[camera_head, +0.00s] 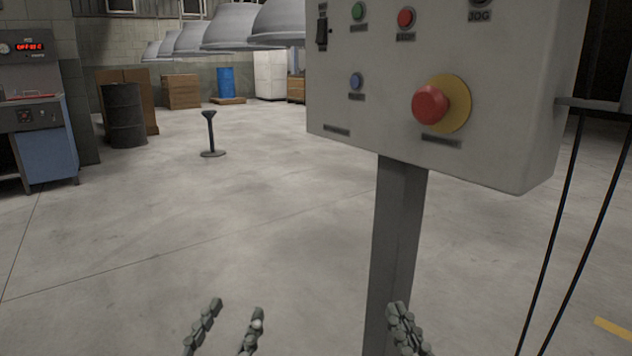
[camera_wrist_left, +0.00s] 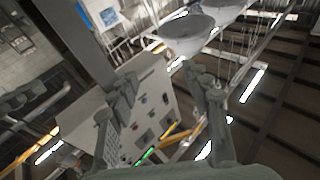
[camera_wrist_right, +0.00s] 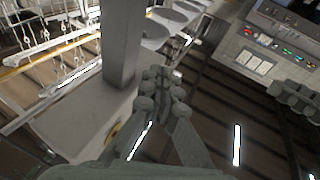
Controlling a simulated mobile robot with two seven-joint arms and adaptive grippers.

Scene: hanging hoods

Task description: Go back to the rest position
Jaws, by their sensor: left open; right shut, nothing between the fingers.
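My left gripper (camera_head: 229,318) is at the bottom of the head view, left of the control panel's post, with its two fingers spread and nothing between them. It also shows open in the left wrist view (camera_wrist_left: 165,88). My right gripper (camera_head: 401,318) is at the bottom of the head view, in front of the post, with its fingers together and empty. In the right wrist view (camera_wrist_right: 162,82) its fingertips meet. Neither gripper visibly holds anything.
A grey control panel (camera_head: 375,135) with buttons and a red emergency stop (camera_head: 430,105) stands close on a post (camera_head: 398,240). Cables hang at right. Hoods (camera_head: 232,25) hang behind. A small stand (camera_head: 210,135) and dark barrel (camera_head: 123,115) stand farther back. Floor at left is clear.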

